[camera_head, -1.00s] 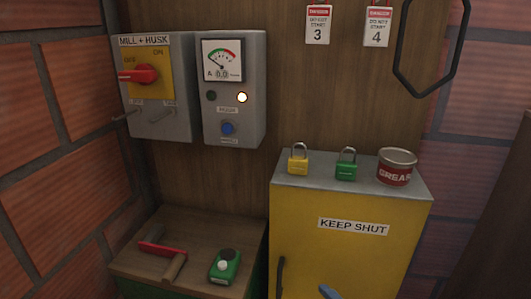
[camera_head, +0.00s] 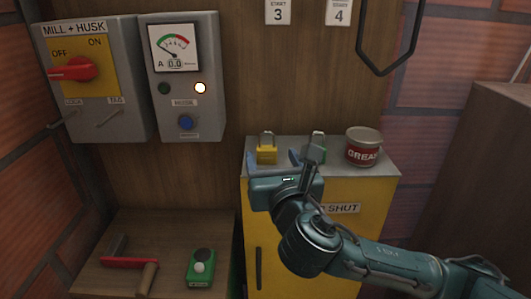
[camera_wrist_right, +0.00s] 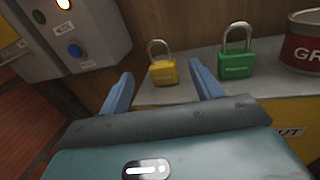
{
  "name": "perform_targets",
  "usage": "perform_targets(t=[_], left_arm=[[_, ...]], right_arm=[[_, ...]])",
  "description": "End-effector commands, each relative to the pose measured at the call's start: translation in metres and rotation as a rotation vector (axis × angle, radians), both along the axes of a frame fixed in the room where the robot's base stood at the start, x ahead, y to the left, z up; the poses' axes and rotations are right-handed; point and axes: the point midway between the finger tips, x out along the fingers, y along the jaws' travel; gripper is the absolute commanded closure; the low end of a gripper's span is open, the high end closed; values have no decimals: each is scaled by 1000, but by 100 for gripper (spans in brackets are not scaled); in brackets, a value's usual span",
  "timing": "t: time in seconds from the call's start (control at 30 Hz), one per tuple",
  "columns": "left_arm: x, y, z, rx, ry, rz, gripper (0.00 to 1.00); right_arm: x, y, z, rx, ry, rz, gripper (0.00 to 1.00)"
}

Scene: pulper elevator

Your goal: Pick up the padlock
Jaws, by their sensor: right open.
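A yellow padlock (camera_head: 266,154) and a green padlock (camera_head: 319,151) stand upright on top of the yellow cabinet (camera_head: 262,215). My right gripper (camera_head: 273,160) is open and empty at the cabinet's front top edge. In the right wrist view, the yellow padlock (camera_wrist_right: 163,72) shows between and beyond the two blue fingertips (camera_wrist_right: 161,75); I see no contact. The green padlock (camera_wrist_right: 236,60) stands to the right of the right finger there. In the head view my right gripper partly hides the green padlock. My left gripper is not in view.
A grease tin (camera_head: 364,147) stands right of the green padlock. Grey switch boxes (camera_head: 186,80) hang on the wall at left. A low wooden bench (camera_head: 175,235) holds a red-handled tool (camera_head: 128,262) and a green device (camera_head: 201,268). A black loop (camera_head: 388,45) hangs above.

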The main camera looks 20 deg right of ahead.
Motion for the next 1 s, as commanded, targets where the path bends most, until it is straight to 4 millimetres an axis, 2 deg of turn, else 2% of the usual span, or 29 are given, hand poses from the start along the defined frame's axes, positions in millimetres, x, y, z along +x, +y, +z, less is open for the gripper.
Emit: perform_targets(t=[0.27, 0.53, 0.83, 1.0], left_arm=[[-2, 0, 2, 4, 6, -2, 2], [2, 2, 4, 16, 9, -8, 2], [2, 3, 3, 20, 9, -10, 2], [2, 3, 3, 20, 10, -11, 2]], right_arm=[[23, -3, 2, 1, 0, -1, 36], [60, -7, 0, 3, 1, 1, 36], [64, -7, -2, 3, 1, 2, 36], [64, -7, -2, 3, 1, 2, 50]])
